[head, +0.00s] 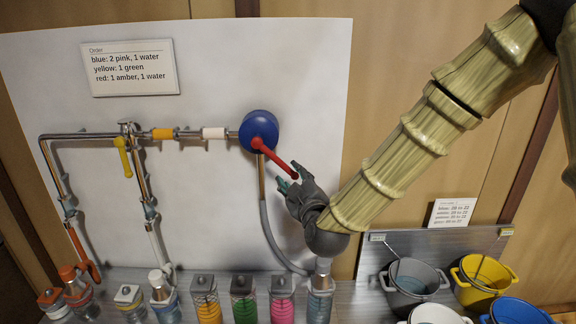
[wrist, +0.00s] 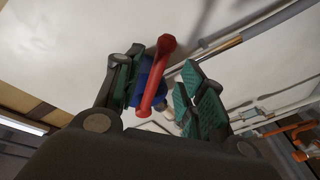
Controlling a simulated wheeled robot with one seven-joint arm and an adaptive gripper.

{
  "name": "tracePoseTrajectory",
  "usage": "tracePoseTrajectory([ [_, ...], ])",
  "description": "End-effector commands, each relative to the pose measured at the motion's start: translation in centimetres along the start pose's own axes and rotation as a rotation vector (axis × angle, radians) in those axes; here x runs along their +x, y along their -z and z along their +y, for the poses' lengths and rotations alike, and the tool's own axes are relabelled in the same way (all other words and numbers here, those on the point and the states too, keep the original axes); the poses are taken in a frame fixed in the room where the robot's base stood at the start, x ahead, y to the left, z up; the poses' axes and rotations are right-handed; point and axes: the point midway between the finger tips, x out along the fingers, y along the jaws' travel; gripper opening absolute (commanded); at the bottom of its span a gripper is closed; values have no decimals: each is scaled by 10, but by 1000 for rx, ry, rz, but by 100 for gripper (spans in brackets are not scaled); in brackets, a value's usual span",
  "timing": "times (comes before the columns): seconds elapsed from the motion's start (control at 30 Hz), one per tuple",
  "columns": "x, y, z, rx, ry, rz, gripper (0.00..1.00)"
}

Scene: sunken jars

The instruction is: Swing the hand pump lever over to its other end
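The hand pump is a round blue housing (head: 259,131) on the white wall panel, with a red lever (head: 275,157) slanting down and right from its hub. My gripper (head: 291,175) is at the lever's free lower end. In the wrist view, the red lever (wrist: 157,75) passes between the green-padded fingers of my gripper (wrist: 163,88), with the blue housing (wrist: 145,82) partly hidden behind. The fingers stand apart, with visible gaps beside the lever. I cannot tell whether either pad touches it.
Pipes with a yellow valve handle (head: 123,157) run left from the pump. A grey hose (head: 267,226) hangs below it. Several jars, including a green one (head: 243,301), line the shelf below. Buckets, one yellow (head: 486,277), stand at right. An order card (head: 130,68) hangs upper left.

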Motion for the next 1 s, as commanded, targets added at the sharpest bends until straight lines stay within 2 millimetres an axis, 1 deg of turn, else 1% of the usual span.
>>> tracePoseTrajectory([
  [0.03,8,2,2,2,0,-1,40],
  [0.2,29,1,2,2,-1,-1,40],
  [0.4,47,-1,2,1,-2,-2,40],
  [0.6,53,-2,1,1,-1,-2,40],
  [0.83,54,-2,1,1,-1,-2,40],
  [0.87,54,-2,1,1,-1,-2,36],
  [1.0,54,-2,1,1,-1,-2,11],
])
